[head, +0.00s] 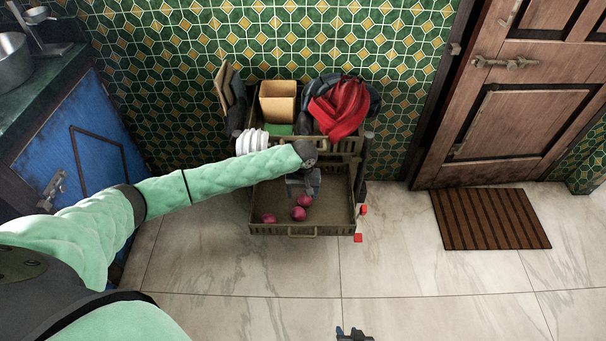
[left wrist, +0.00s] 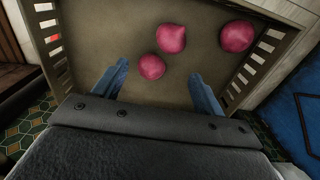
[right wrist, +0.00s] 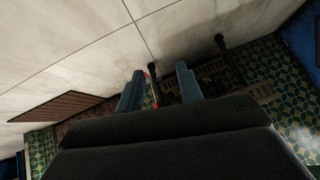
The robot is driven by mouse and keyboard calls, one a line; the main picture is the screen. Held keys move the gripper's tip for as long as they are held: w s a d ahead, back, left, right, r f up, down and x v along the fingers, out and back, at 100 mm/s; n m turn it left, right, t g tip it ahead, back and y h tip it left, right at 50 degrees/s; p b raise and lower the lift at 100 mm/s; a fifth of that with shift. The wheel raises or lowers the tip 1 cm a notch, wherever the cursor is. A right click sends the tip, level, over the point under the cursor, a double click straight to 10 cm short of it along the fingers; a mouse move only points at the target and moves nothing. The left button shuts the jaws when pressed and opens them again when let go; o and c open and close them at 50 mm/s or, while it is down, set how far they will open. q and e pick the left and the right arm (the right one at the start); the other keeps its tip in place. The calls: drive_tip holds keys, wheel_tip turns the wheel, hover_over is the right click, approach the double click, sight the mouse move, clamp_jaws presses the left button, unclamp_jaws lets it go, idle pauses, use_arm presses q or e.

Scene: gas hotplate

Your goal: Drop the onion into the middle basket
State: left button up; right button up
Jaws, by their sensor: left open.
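Three round pinkish-red onions lie in the pulled-out brown basket (head: 330,228): one at the left (head: 268,218), one in the middle (head: 299,213) and one just behind it (head: 304,200). The left wrist view shows all three, the closest (left wrist: 151,67) lying ahead of the fingers. My left gripper (head: 303,192) is open and empty, pointing down over this basket. Its fingers (left wrist: 160,85) are spread, with no onion between them. My right gripper (head: 353,334) is at the bottom edge of the head view; its fingers (right wrist: 160,85) are apart and empty.
An upper basket behind holds white plates (head: 252,141), a tan box (head: 278,101) and a red cloth (head: 341,106). A dark post (head: 362,170) stands at the rack's right. A striped mat (head: 490,218) lies before the door. The front floor is clear.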

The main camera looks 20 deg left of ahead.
use_arm(q)
wheel_tip(320, 180, up, 7)
drive_tip(key=p, duration=0.8)
drive_tip(key=s+d+m+t+h, duration=0.1)
drive_tip(key=s+d+m+h, duration=0.35)
drive_tip(key=s+d, duration=1.45)
drive_tip(key=s+a+r+t, duration=0.1)
drive_tip(key=s+a+r, duration=0.2)
drive_tip(key=s, duration=0.6)
drive_tip(key=s+a+r+m+t+y, duration=0.1)
drive_tip(key=s+a+r, duration=0.3)
drive_tip(key=s, duration=0.5)
drive_tip(key=shift+s+a, duration=0.2)
drive_tip(key=shift+a, duration=0.65)
use_arm(e)
drive_tip(key=d+r+g, duration=0.1)
drive_tip(key=r, duration=1.4)
drive_tip(key=d+r+g, duration=0.2)
drive_tip(key=r, duration=1.3)
drive_tip(key=shift+s+d+r+n+g+h, duration=0.25)
drive_tip(key=shift+s+n+g+h, duration=0.05)
drive_tip(key=shift+s+h, duration=0.15)
use_arm(q)
drive_tip(key=shift+r+m+y, duration=0.15)
drive_tip(key=shift+m+y, duration=0.1)
use_arm(e)
drive_tip(key=shift+s, duration=0.1)
